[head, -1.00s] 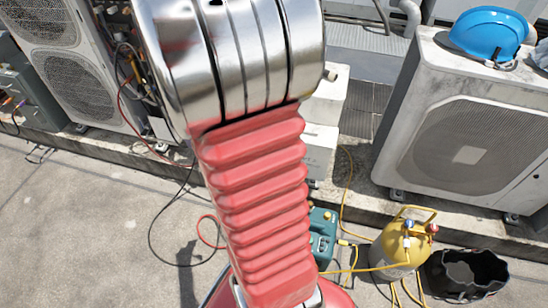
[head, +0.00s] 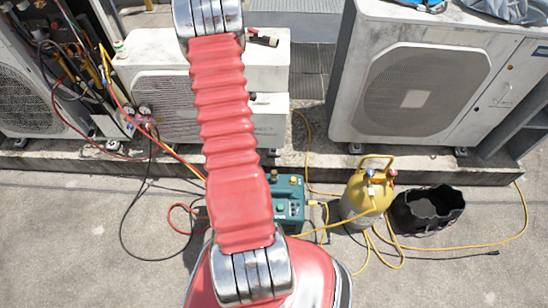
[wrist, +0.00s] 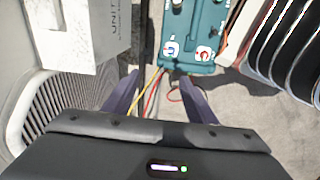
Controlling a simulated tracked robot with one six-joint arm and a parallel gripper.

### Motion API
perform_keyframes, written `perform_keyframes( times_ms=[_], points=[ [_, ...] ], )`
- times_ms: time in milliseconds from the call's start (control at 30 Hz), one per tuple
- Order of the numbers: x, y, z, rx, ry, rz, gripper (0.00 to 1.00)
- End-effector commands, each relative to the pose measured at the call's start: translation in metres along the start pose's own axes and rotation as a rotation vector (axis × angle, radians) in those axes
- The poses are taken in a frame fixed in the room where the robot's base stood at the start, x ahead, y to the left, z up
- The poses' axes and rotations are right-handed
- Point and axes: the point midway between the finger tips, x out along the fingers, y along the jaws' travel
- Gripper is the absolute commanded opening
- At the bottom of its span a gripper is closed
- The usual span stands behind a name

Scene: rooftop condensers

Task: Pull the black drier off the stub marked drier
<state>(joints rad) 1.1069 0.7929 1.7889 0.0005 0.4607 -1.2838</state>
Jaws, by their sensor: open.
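I cannot make out the black drier or a stub marked drier in either view. Pipes and cables (head: 75,75) crowd the open side of the condenser at the left in the head view, and a drier there is not distinct. My gripper (wrist: 160,79) shows in the wrist view with its two dark purple fingers apart and nothing between them. Beyond the fingers are concrete floor, red and yellow hoses and a teal machine (wrist: 190,35). In the head view my gripper is out of sight.
The teal machine (head: 288,203), a yellow cylinder (head: 364,190) and a black bag (head: 428,212) stand on the floor, with hoses around them. A low white unit (head: 165,105) and a large condenser (head: 425,90) stand behind on a kerb. Left floor is mostly clear.

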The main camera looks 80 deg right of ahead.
Motion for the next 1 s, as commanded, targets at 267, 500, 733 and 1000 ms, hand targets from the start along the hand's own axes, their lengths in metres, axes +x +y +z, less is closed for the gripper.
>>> perform_keyframes(
  times_ms=[267,500,733,1000],
  points=[
    [0.091,0.003,0.085,-0.015,-0.021,-0.051,0.52],
    [0.155,-0.011,0.145,-0.034,-0.026,-0.085,0.52],
    [0.176,-0.018,0.165,-0.043,-0.026,-0.095,0.52],
    [0.176,-0.018,0.165,-0.044,-0.026,-0.095,0.52]
  ],
)
